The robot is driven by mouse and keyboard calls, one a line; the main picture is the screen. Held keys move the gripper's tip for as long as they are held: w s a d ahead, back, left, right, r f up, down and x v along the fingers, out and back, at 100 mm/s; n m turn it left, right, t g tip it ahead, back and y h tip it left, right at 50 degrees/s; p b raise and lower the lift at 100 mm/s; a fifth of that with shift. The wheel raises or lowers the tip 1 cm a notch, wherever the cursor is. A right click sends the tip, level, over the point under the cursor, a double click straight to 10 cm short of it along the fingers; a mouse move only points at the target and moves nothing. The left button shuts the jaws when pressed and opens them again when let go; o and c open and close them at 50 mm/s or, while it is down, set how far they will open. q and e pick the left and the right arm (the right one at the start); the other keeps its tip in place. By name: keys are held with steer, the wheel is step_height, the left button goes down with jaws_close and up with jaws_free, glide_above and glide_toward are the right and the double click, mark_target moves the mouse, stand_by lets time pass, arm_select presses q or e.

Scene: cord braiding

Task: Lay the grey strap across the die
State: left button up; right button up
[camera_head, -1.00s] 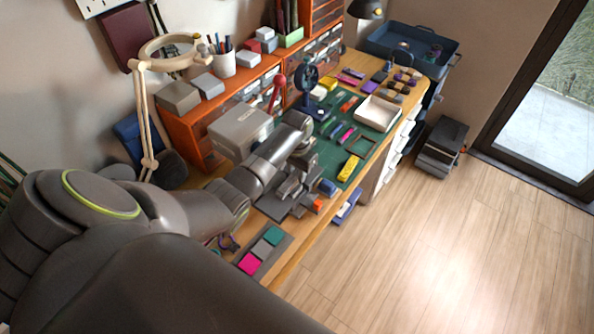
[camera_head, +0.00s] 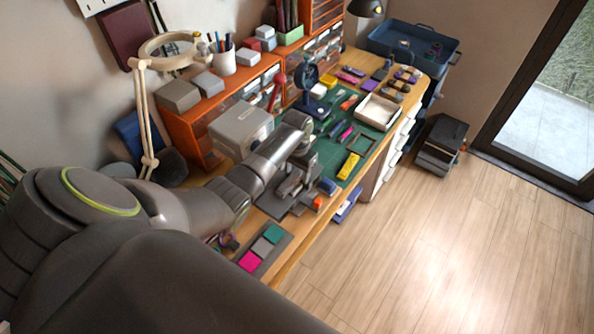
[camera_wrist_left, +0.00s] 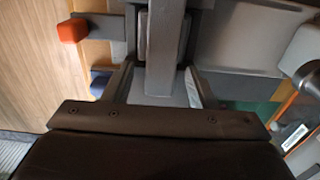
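My left gripper (camera_head: 291,184) is over the dark grey press-like fixture (camera_head: 272,205) on the bench. I take this fixture to hold the die, which I cannot pick out clearly. In the left wrist view my left gripper (camera_wrist_left: 162,84) has its fingers wide apart. A grey upright bar (camera_wrist_left: 166,38) shows between them, with a pale grey surface (camera_wrist_left: 150,92) behind it. I cannot tell whether that surface is the grey strap. An orange block (camera_head: 318,202) sits at the fixture's front right, also in the wrist view (camera_wrist_left: 72,30). My right gripper is not in view.
A swatch tray (camera_head: 245,268) with pink, grey and teal pieces lies nearer along the bench. A green mat (camera_head: 327,150) with colored pieces and a yellow block (camera_head: 349,164) is beyond the fixture. A grey case (camera_head: 241,129) stands behind; open floor is at right.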

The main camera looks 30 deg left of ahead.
arm_select(q)
step_height(320, 180, up, 18)
steer(key=p, duration=0.1)
steer(key=shift+f, duration=0.25)
stand_by(0.5)
